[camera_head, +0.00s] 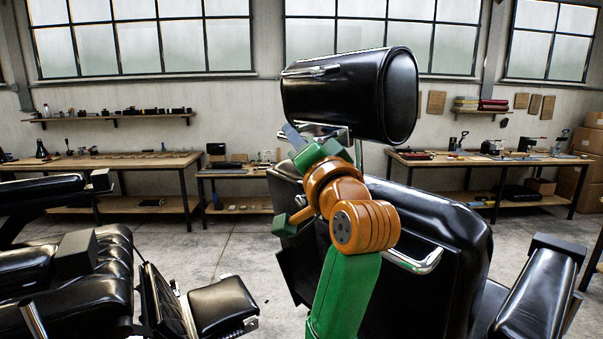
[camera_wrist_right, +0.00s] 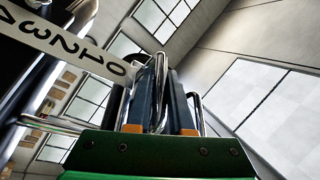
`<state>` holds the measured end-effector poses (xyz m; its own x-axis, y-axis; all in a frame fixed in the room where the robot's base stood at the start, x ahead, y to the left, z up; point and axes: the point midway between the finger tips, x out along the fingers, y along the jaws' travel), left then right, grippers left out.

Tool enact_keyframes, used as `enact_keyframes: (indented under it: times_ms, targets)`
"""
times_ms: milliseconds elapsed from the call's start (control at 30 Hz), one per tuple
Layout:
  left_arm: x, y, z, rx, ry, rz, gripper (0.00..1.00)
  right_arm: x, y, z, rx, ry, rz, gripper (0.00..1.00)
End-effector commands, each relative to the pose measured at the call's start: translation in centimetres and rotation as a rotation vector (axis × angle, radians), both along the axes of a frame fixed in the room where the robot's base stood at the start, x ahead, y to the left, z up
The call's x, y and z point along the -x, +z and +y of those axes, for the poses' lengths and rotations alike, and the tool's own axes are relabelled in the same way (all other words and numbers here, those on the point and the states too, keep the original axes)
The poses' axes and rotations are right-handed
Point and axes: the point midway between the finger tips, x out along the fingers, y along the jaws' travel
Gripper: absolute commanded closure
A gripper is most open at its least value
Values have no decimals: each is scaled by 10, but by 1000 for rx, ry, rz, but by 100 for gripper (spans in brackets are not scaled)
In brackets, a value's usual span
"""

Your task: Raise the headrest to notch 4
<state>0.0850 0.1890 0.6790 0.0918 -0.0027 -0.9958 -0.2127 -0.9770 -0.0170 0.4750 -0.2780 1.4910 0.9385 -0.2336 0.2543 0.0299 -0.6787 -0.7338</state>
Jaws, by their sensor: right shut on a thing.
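The black padded headrest (camera_head: 345,98) is above the backrest (camera_head: 430,235) of the near barber chair, with a visible gap between them. A chrome handle (camera_head: 325,129) runs along the headrest's lower edge. My right gripper (camera_head: 299,137) is at that handle. In the right wrist view, the gripper's fingers (camera_wrist_right: 163,95) are shut on a chrome bar (camera_wrist_right: 158,85), which I take to be this handle. A white number strip (camera_wrist_right: 65,45) shows upside down beside it, with 0, 1, 2 and 3 legible. The notch now engaged cannot be told. My left gripper is not in view.
Another chrome handle (camera_head: 312,71) is on the headrest's upper side, and one (camera_head: 414,261) is on the backrest. An armrest (camera_head: 540,290) stands at right. Another black chair (camera_head: 80,285) is at left. Workbenches (camera_head: 125,160) line the back wall, with open floor before them.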

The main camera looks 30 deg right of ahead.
Motion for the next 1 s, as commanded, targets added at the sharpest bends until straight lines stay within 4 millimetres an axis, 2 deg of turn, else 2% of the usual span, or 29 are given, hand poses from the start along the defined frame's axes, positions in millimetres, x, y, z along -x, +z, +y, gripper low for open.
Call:
enact_keyframes:
  times_ms: [33, 200, 333, 600, 633, 700, 733, 1000]
  targets:
    - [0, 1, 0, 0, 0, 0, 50, 2, 17, 2, 3, -1, -17, 100]
    - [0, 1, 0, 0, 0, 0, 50, 3, 46, 7, 3, -2, -16, 100]
    - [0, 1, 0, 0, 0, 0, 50, 3, 53, 8, 4, -3, -13, 100]
    - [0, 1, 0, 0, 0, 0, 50, 3, 52, 8, 4, -2, -13, 100]
    - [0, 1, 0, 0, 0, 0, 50, 3, 52, 8, 4, -2, -13, 72]
    - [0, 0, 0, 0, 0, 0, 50, 3, 52, 8, 3, -3, -12, 53]
    - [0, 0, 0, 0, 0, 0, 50, 3, 52, 8, 3, -2, -11, 50]
    - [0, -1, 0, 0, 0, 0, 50, 4, 50, 9, 3, -2, -9, 50]
